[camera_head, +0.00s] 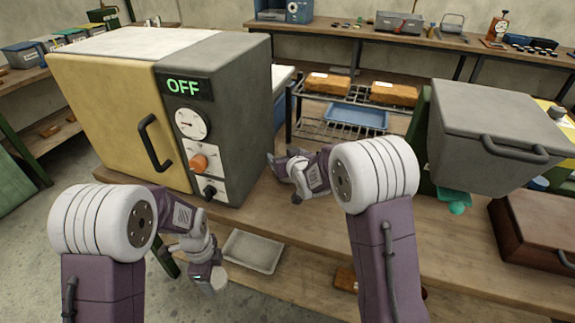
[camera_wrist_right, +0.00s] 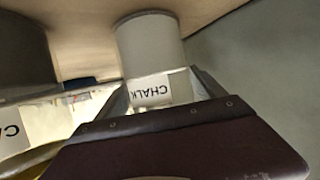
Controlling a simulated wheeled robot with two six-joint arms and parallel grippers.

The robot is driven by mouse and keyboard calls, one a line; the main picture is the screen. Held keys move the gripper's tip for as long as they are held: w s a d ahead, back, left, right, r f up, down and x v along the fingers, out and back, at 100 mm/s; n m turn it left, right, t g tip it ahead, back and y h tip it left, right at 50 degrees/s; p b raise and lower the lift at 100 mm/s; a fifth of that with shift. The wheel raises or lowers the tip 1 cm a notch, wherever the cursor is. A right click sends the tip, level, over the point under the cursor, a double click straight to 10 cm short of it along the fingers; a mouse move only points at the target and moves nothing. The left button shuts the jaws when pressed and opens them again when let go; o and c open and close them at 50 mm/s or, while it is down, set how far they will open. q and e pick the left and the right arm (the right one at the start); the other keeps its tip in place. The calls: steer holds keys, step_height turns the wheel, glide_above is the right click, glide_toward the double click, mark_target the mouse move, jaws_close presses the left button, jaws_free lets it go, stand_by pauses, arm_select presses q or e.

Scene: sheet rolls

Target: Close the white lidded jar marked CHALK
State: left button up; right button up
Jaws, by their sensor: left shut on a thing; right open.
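The white jar (camera_wrist_right: 150,45) marked CHALK stands out in the right wrist view, with its label upside down in the picture. I cannot tell it in the head view, and I cannot make out whether its lid is on. My right gripper (camera_wrist_right: 160,92) is open, with its fingers on either side of the labelled end of the jar; contact is unclear. In the head view my right gripper (camera_head: 274,160) is beside the oven's grey side. My left gripper (camera_head: 208,268) is shut on a small pale round thing (camera_head: 217,281), low in front of the bench edge.
An oven (camera_head: 235,100) reading OFF stands at the left of the bench. A shallow pale tray (camera_head: 253,252) lies below its front. A grey box (camera_head: 495,130) stands at right, above a brown case (camera_head: 540,235). A dark cylinder (camera_wrist_right: 25,55) stands near the jar.

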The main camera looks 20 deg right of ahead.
steer(key=shift+w+f, duration=0.15)
steer(key=shift+w, duration=0.1)
steer(key=shift+c, duration=0.3)
steer(key=c, duration=1.6)
steer(key=shift+r, duration=0.25)
